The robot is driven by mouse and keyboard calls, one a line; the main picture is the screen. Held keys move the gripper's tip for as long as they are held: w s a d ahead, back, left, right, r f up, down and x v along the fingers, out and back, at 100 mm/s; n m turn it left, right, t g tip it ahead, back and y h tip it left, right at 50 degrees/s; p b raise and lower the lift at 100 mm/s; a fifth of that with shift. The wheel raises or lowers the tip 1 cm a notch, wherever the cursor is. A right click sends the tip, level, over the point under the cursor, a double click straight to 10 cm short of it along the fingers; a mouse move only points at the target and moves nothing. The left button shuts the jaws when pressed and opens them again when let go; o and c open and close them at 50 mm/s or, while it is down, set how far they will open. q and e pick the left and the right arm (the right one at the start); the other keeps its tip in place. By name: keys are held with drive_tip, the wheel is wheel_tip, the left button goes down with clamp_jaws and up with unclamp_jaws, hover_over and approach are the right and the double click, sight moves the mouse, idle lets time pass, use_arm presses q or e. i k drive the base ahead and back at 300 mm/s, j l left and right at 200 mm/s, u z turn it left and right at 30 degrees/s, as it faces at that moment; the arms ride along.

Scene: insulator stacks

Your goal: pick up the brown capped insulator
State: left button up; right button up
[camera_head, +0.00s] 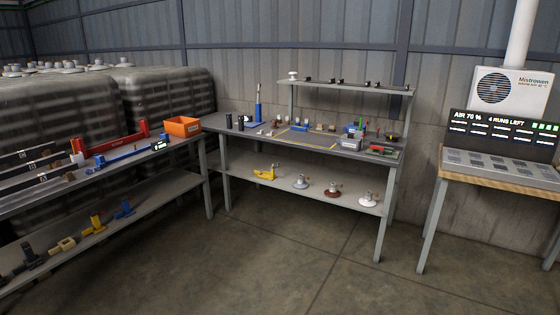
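A brown capped insulator (332,190) with a grey metal cap sits upright on the lower shelf (275,192) of the back workbench. A grey capped insulator (300,182) stands to its left and a white capped insulator (368,198) to its right, each apart from it. Neither of my grippers shows in the head view.
A yellow tool (265,173) lies at the left of the same shelf. The bench top (240,133) above carries many small parts. An orange bin (182,126) is on the left bench. A console table (500,176) stands right. The concrete floor (260,250) in front is clear.

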sight(332, 191)
drive_tip(key=i+j+u, duration=0.1)
drive_tip(key=i, duration=2.5)
